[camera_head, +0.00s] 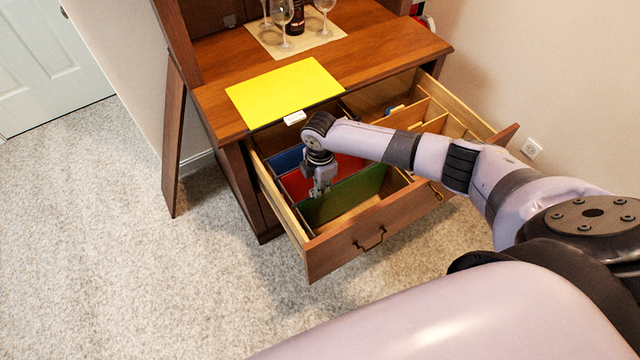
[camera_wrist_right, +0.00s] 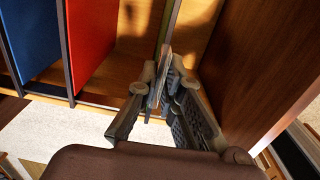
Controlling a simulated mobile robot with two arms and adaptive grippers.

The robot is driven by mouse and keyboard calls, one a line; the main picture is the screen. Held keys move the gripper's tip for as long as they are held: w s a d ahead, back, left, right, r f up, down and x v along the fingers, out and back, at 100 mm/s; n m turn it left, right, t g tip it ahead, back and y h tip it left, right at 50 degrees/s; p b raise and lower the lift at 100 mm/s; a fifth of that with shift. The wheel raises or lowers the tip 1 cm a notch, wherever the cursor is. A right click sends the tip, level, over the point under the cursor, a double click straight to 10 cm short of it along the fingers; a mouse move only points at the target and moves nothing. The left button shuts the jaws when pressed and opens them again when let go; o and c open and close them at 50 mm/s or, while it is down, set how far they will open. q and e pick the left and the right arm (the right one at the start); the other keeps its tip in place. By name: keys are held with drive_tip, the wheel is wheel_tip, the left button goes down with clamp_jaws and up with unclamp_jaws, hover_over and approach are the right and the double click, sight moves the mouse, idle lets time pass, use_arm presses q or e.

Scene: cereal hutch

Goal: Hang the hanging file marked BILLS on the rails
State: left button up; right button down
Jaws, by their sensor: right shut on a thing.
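My right gripper (camera_head: 321,192) is over the open drawer, shut on the top edge of a green file (camera_head: 345,194). In the right wrist view the right gripper (camera_wrist_right: 165,88) pinches this thin file, seen nearly edge-on. A red file (camera_head: 307,181) and a blue file (camera_head: 288,160) stand behind it; the red file (camera_wrist_right: 91,40) and blue file (camera_wrist_right: 33,35) also show in the wrist view with dark bars at their edges. A yellow file (camera_head: 285,93) with a white tab lies flat on the hutch top. I cannot read any marking, BILLS included. My left gripper is out of view.
The drawer front (camera_head: 372,238) has a dark handle. Wooden dividers (camera_head: 432,111) fill the drawer's right part. Wine glasses (camera_head: 284,18) and a dark bottle (camera_head: 296,16) stand on a mat behind the yellow file. Carpet is clear at the left.

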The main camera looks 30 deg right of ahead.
drive_tip(key=c, duration=1.7)
unclamp_jaws()
drive_tip(key=shift+o, duration=0.7)
drive_tip(key=shift+o, duration=1.1)
drive_tip(key=shift+r, duration=0.15)
drive_tip(key=shift+r+p, duration=2.4)
drive_tip(key=shift+p, duration=0.25)
